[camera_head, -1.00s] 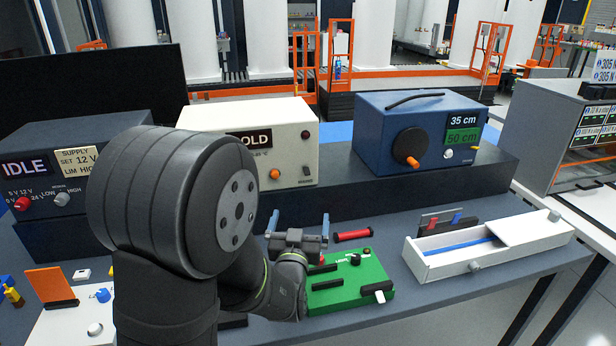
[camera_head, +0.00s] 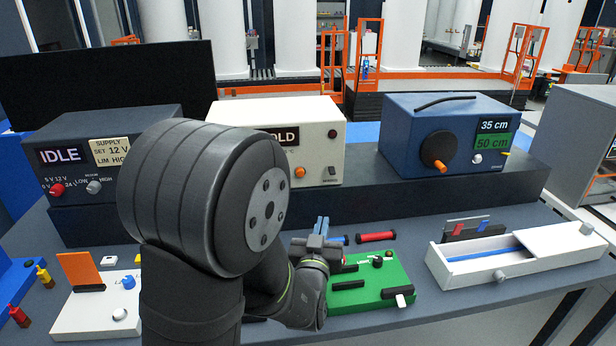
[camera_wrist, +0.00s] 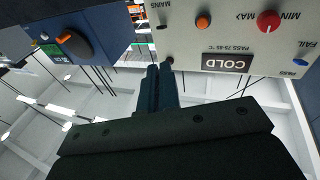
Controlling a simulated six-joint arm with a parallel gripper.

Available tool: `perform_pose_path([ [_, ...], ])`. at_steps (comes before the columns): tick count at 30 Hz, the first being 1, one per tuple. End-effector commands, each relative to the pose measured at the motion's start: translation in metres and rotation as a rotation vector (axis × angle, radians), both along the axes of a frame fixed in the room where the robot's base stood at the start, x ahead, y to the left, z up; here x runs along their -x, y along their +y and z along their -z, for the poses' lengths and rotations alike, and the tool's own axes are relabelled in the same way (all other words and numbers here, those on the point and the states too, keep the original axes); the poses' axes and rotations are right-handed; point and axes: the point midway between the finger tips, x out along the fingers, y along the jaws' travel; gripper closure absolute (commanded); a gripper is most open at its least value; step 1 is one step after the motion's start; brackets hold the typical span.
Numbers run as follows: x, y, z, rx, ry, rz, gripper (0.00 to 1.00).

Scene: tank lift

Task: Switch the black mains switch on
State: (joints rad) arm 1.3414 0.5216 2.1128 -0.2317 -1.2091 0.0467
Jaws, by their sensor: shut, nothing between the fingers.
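The cream box (camera_head: 312,120) stands on the dark shelf, with a COLD display partly hidden by my arm. The black mains switch (camera_head: 330,182) is small, at the lower right of its front; its position is too small to tell. In the wrist view the box is upside down, with the MAINS label (camera_wrist: 157,10) at its upper left. My gripper (camera_head: 322,220) is shut and empty, in front of and below the box, apart from the switch. Its closed fingers (camera_wrist: 161,72) show in the wrist view, below the box's dark lamp (camera_wrist: 169,62) in the picture.
The box's orange button (camera_head: 299,171) is left of the switch. A blue box with a crank (camera_head: 440,165) stands to the right, and a grey supply (camera_head: 70,180) reading IDLE to the left. A green board (camera_head: 372,290) and red cylinder (camera_head: 376,237) lie near my gripper.

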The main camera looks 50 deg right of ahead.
Motion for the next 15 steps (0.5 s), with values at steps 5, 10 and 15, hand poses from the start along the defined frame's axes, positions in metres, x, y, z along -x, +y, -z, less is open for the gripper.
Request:
perform_pose_path([
  [5,-0.003,-0.009,-0.002,0.107,0.211,-0.001,1.00],
  [10,-0.007,-0.020,-0.004,0.254,0.485,-0.001,1.00],
  [15,-0.010,-0.031,-0.006,0.413,0.756,0.003,1.00],
])
